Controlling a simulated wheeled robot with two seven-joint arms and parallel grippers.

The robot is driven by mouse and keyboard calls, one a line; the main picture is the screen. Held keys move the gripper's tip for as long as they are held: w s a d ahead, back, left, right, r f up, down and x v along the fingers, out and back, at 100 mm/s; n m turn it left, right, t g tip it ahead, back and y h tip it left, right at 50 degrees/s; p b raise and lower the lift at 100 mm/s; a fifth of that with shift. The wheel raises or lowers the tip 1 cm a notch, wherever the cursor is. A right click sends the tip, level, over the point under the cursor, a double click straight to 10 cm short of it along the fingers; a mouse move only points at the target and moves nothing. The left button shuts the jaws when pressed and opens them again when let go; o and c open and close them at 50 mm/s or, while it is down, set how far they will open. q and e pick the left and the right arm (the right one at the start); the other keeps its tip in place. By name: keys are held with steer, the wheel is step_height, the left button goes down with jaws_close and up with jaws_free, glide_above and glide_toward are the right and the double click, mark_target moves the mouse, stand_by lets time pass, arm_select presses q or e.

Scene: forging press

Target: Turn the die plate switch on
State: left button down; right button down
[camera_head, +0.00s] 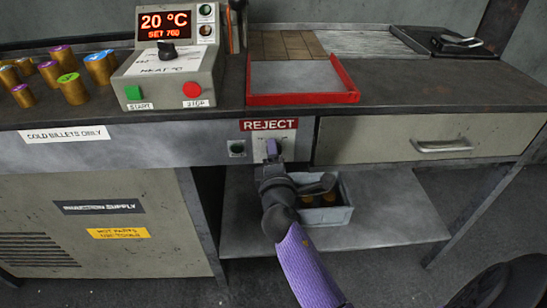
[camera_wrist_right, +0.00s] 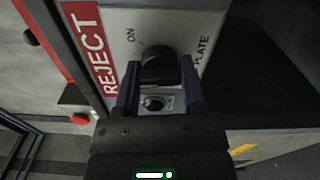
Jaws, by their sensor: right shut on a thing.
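The die plate switch is a black rotary knob (camera_wrist_right: 158,68) on a light panel with "ON" and "PLATE" lettering in the right wrist view. My right gripper (camera_wrist_right: 160,82) has its two dark purple fingers on opposite sides of the knob and is shut on it. In the head view my right gripper (camera_head: 272,150) reaches up from below to the light switch panel (camera_head: 258,145), under the red REJECT sign (camera_head: 268,124), and hides the knob. The knob's pointer direction cannot be made out. My left gripper is not in view.
A dark round button (camera_head: 237,148) is just left of the knob. A control box (camera_head: 170,95) reads 20 °C, with green and red buttons. Several billets (camera_head: 72,89) stand left; a red-edged tray (camera_head: 303,99) is above. A grey bin (camera_head: 340,214) is on the lower shelf.

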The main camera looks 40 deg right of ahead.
steer(key=m, duration=0.2)
steer(key=shift+f+m+b, duration=0.15)
steer(key=shift+m+b, duration=0.15)
steer(key=shift+m, duration=0.1)
steer(key=m, duration=0.3)
steer(key=shift+m+b, duration=0.3)
steer(key=shift+m, duration=1.1)
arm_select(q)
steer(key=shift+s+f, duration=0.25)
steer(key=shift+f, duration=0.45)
arm_select(e)
steer(key=shift+m, duration=1.1)
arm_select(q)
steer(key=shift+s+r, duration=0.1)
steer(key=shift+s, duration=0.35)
arm_select(e)
steer(key=shift+c, duration=1)
jaws_free()
steer(key=shift+o, duration=0.2)
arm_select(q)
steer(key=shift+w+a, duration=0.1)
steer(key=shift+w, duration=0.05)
